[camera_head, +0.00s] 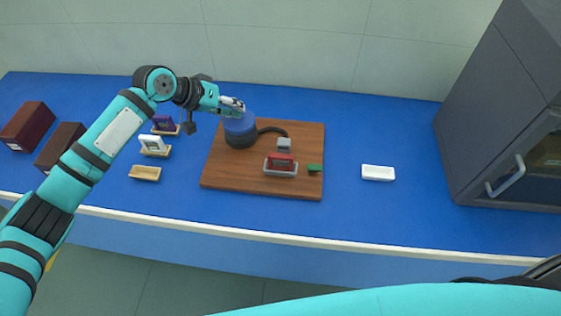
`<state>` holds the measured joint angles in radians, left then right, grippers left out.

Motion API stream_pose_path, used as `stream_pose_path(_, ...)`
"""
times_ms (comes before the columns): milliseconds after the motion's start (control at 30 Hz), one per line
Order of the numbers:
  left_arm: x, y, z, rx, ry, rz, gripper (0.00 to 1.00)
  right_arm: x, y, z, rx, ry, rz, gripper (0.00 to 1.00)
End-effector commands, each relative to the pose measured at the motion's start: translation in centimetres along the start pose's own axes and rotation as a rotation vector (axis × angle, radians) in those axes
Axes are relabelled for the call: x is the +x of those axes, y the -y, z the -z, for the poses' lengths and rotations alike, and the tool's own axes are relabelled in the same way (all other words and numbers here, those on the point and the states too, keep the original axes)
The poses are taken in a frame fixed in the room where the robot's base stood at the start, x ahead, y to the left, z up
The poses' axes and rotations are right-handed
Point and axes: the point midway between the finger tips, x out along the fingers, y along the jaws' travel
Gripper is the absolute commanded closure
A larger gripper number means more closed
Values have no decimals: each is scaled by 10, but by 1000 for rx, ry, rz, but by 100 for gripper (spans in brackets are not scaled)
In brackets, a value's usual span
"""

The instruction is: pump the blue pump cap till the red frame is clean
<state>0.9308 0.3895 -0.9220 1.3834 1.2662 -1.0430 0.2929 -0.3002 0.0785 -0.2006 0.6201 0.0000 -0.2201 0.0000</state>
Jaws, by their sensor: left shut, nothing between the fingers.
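The pump has a blue cap (240,122) on a dark round body (239,141), at the left of a wooden board (235,173). My left gripper (240,106) is shut and empty at the top of the blue cap; I cannot tell whether it touches it. A dark hose (271,130) runs from the pump to a grey nozzle block (284,144). The red frame (281,161) stands in a light grey tray (281,173) below the nozzle. How clean its surface is cannot be made out. A small green block (314,168) is beside the tray. My right gripper is not in view.
Left of the board are a purple frame (163,123) and a white frame (152,143) in wooden holders, and an empty holder (145,173). Two dark brown boxes stand farther left. A white tray (378,173) lies right, before a grey cabinet (500,120). The blue bench between is clear.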

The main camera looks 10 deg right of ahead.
Motion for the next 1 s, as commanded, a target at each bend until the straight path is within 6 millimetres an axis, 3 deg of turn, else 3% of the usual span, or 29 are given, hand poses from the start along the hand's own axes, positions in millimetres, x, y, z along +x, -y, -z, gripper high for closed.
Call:
stream_pose_path(767,7,5,-5,0,3,0,100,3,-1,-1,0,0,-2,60)
stream_pose_path(1000,1,0,-2,-1,3,0,100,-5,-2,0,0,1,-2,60)
